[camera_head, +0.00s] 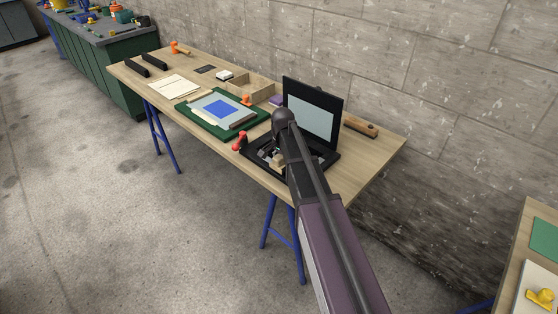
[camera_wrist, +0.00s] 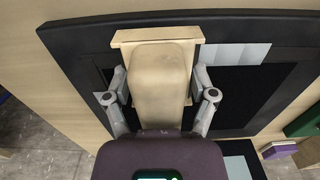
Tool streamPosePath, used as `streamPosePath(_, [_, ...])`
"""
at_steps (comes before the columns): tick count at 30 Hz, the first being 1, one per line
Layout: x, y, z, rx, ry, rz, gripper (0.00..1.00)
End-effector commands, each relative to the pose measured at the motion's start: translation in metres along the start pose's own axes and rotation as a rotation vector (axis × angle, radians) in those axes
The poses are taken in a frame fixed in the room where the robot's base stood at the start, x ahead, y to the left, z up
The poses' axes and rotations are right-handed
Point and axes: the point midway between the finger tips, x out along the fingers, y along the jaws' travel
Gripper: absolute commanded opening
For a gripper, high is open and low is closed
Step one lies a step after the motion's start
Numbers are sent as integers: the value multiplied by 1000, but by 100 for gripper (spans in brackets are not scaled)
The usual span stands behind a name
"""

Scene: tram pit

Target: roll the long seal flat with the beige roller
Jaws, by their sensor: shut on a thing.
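The beige roller (camera_wrist: 160,80) is between the two fingers of my gripper (camera_wrist: 160,97) in the wrist view, its wide beige bar at the far end. In the head view the roller (camera_head: 278,160) shows small, partly behind my arm, over the black base of an open hinged frame (camera_head: 321,162). A pale grey strip (camera_wrist: 236,54) lies on the black surface right of the roller; I cannot tell whether it is the long seal. Whether the roller touches the surface is unclear, and what lies under it is hidden.
The frame's raised lid (camera_head: 311,115) stands behind my arm. A red-handled tool (camera_head: 240,142) is close on the left, beside a green mat (camera_head: 188,115) with a blue sheet. A wooden tool (camera_head: 360,126) lies right of the lid. The front right tabletop is clear.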

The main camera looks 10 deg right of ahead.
Motion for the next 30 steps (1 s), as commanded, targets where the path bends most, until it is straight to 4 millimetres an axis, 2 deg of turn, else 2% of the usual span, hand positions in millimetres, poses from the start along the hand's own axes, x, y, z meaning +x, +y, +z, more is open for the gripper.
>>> streamPosePath(4, [0,5,0,0,0,0,23])
streamPosePath(30, [7,5,0,0,0,0,23])
